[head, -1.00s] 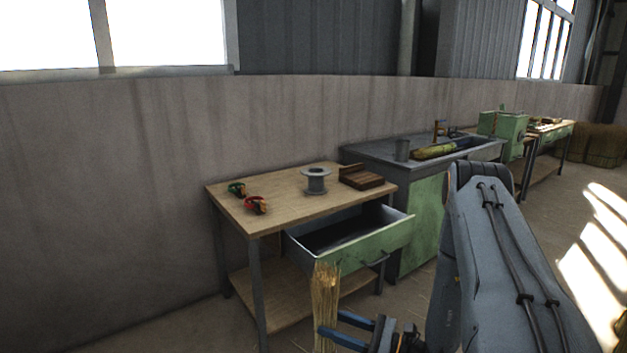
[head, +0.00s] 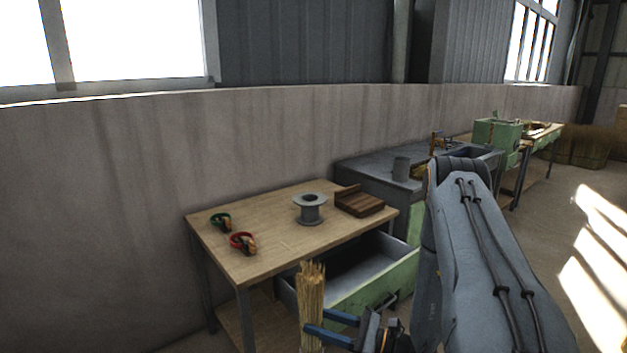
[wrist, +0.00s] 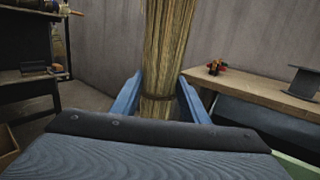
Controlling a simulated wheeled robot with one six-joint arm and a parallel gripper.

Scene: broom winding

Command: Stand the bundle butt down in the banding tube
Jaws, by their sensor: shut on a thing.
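My gripper (head: 318,328) is shut on a straw bundle (head: 311,285), with one blue finger on each side. The bundle stands nearly upright in front of the open drawer, and its lower end is out of the picture. In the wrist view the bundle (wrist: 164,45) rises between the fingers, with a dark band around it at finger height. A grey flanged cylinder (head: 311,211), like a spool or short tube, stands upright on the wooden table (head: 275,232). A plain grey cylinder (head: 401,169) stands on the sink counter. I cannot tell which is the banding tube.
The green-fronted drawer (head: 372,284) hangs open below the table's front edge. The table's front part is clear.

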